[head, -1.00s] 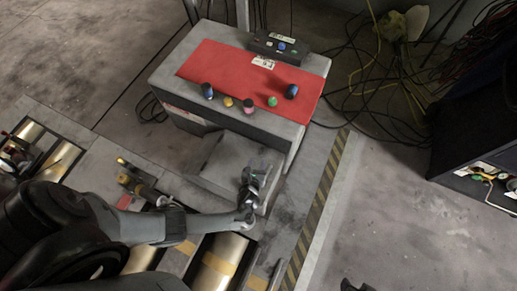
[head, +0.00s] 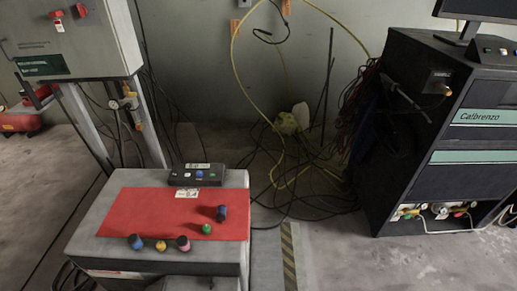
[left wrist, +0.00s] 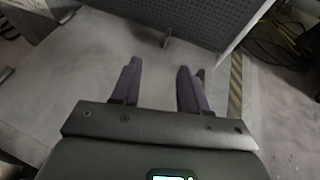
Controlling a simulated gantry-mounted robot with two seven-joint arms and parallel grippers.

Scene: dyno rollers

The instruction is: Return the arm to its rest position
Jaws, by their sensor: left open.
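My left gripper (left wrist: 158,78) shows in the left wrist view, its two dark fingers apart with nothing between them. It hangs over a pale grey flat surface (left wrist: 95,60), with a dark perforated panel (left wrist: 180,20) just ahead of the fingertips. In the head view my left arm is out of frame, apart from possibly a tiny bit at the bottom edge. My right arm and gripper show in neither view.
A grey cabinet with a red mat (head: 165,207) carries several coloured knobs and a black button box (head: 197,175). A black Calbrenzo cabinet (head: 425,130) stands right. Cables (head: 300,175) tangle between them. A striped floor strip (head: 288,255) runs beside the grey cabinet.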

